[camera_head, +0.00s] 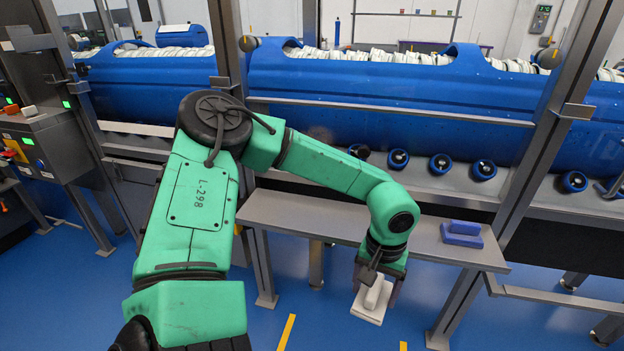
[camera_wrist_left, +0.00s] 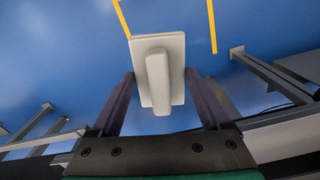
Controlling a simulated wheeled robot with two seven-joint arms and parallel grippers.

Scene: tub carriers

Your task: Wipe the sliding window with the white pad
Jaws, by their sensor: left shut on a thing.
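The white pad (camera_head: 369,308) is a flat block with a raised handle. My left gripper (camera_head: 376,286) is shut on its handle and holds it low in front of the grey shelf, above the blue floor. In the left wrist view, the pad (camera_wrist_left: 175,50) is between the two dark fingers (camera_wrist_left: 160,82), its handle towards the camera. The sliding window's pane is hard to make out. Steel posts and a horizontal rail (camera_head: 400,113) stand in front of the blue tubs, with the pad apart from them. My right gripper is not in view.
A blue pad with a handle (camera_head: 461,238) lies on the grey shelf (camera_head: 310,213) before the frame. Long blue tubs (camera_head: 390,95) with white contents are behind. Steel posts (camera_head: 535,150) stand at the sides. A control panel (camera_head: 35,130) is at left.

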